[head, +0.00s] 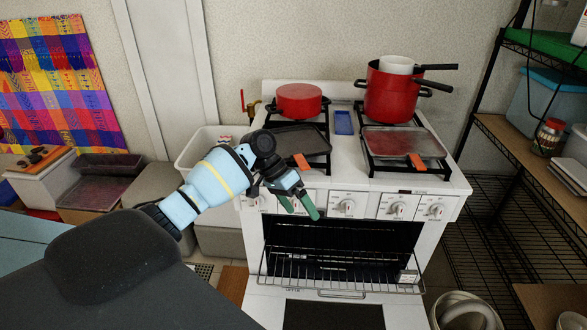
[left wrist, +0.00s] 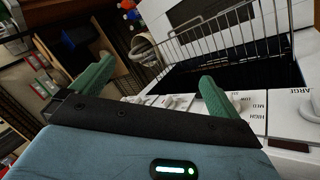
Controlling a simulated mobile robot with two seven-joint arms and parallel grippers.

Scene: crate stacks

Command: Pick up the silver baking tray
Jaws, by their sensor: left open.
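A flat greyish, reddish-tinted tray (head: 403,142) lies on the right front burner of the stove, with an orange piece at its front edge. A darker flat pan (head: 301,139) lies on the left front burner, also with an orange piece. Another flat grey tray (head: 97,193) lies on boxes at the far left. I cannot tell which of these is the silver baking tray. My left gripper (head: 299,208) is open and empty, its green fingers in front of the stove's knobs. It also shows in the left wrist view (left wrist: 150,78). My right gripper is not in view.
The oven is open, and its wire rack (head: 340,285) sticks out below the knobs. A red pot (head: 391,95) and a red pan (head: 299,100) stand on the back burners. A white bin (head: 200,150) is left of the stove. Metal shelves (head: 487,128) stand at the right.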

